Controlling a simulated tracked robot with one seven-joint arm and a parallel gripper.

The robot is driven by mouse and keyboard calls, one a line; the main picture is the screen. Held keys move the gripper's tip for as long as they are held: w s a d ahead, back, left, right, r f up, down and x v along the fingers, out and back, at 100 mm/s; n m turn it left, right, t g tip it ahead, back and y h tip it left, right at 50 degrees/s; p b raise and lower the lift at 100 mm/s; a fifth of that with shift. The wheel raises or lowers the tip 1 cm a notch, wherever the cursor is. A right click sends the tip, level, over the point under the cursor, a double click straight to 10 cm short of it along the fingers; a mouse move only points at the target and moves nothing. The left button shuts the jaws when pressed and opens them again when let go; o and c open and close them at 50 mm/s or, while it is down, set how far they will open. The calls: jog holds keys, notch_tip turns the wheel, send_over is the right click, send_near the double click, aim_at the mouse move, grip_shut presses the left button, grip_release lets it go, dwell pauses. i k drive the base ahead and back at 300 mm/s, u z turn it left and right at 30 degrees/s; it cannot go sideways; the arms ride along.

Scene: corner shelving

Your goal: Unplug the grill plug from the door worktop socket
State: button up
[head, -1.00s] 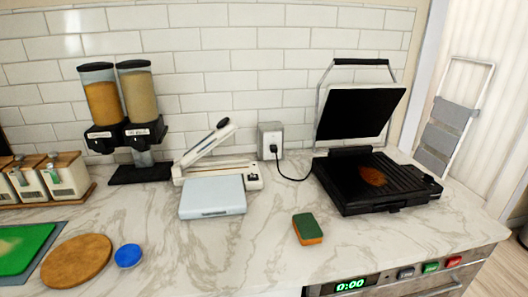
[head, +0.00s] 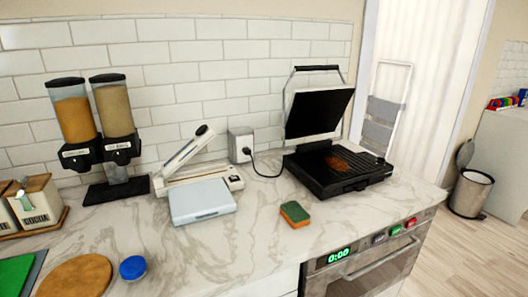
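The grill (head: 335,165) stands on the worktop at the right with its lid raised and a brown patch on its lower plate. Its black cord (head: 268,172) runs left to the socket. The black grill plug (head: 247,151) sits in the front of the grey socket box (head: 238,141), which stands against the tiled wall. My gripper is not in view.
A sealer with a raised lever (head: 190,148) and a pale flat scale (head: 201,201) are just left of the socket. A green and orange sponge (head: 295,213) lies in front. Dispensers (head: 112,120) stand further left. Marble worktop (head: 240,245) is clear in front. Open floor (head: 450,245) lies right.

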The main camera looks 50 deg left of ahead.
aim_at(246, 151)
jog(key=u, duration=4.2)
jog(key=k, duration=0.1)
jog(key=z, duration=1.9)
jog(key=i, duration=1)
jog(key=z, duration=0.15)
